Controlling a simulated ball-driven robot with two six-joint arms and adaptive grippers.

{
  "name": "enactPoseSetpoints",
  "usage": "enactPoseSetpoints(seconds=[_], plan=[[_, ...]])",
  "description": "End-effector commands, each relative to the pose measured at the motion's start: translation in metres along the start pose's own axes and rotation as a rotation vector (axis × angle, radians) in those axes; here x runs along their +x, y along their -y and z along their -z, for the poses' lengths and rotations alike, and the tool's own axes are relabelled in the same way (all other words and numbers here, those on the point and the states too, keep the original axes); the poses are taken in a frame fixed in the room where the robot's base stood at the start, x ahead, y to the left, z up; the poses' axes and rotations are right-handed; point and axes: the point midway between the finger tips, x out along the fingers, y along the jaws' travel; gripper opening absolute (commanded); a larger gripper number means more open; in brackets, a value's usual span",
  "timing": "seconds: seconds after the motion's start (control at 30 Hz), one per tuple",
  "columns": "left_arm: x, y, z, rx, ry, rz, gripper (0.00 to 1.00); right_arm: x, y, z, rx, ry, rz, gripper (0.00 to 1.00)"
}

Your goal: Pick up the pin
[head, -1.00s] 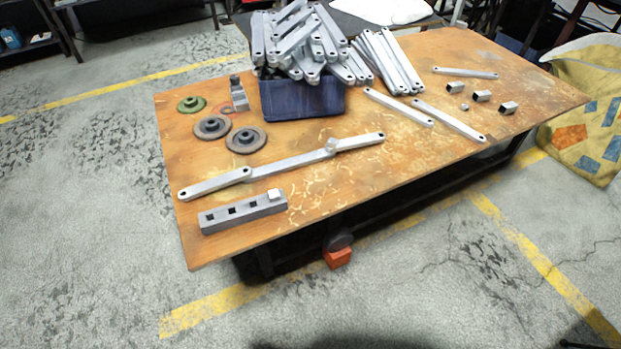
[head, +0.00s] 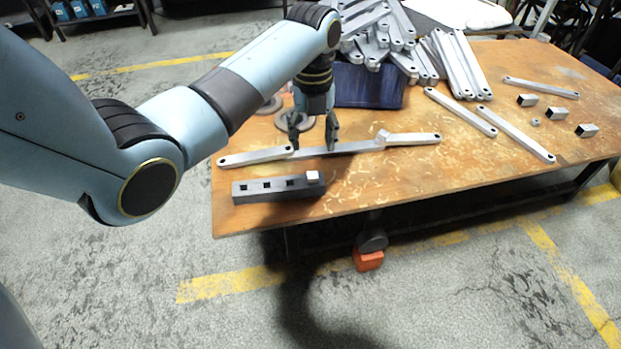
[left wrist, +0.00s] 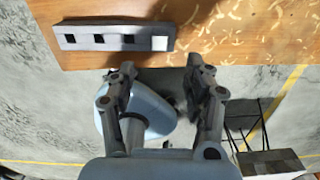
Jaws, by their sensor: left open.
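A pale, square-headed pin (head: 313,176) sits in the right end of a dark grey block (head: 262,188) near the table's front edge. The block has several square holes; the others look empty. In the left wrist view, the pin (left wrist: 159,43) and block (left wrist: 85,30) show at the top, beyond my fingertips. My left gripper (head: 313,143) is open and empty, fingers pointing down. In the head view it overlaps the linked brackets (head: 345,148) behind the block; its height above them is unclear. The open fingers also show in the left wrist view (left wrist: 160,80). My right gripper is out of view.
A light block (head: 383,137) stands at a bracket joint. A blue bin (head: 368,88) heaped with brackets is behind my gripper. Loose brackets (head: 515,133) and small dark-ended blocks (head: 556,113) lie at the right. Round discs (head: 290,130) are partly hidden by my arm.

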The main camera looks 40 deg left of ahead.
Motion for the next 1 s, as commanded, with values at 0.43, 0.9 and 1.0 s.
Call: enactPoseSetpoints(seconds=[0.43,0.9,1.0], plan=[[0.074,-0.001,0.002,-0.002,-0.005,-0.005,0.52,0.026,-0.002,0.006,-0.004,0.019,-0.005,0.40],[0.096,0.000,0.001,-0.002,-0.001,-0.002,0.51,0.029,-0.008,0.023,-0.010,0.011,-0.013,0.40],[0.096,0.000,0.001,-0.002,-0.001,-0.002,0.38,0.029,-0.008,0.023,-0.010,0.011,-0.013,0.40]])
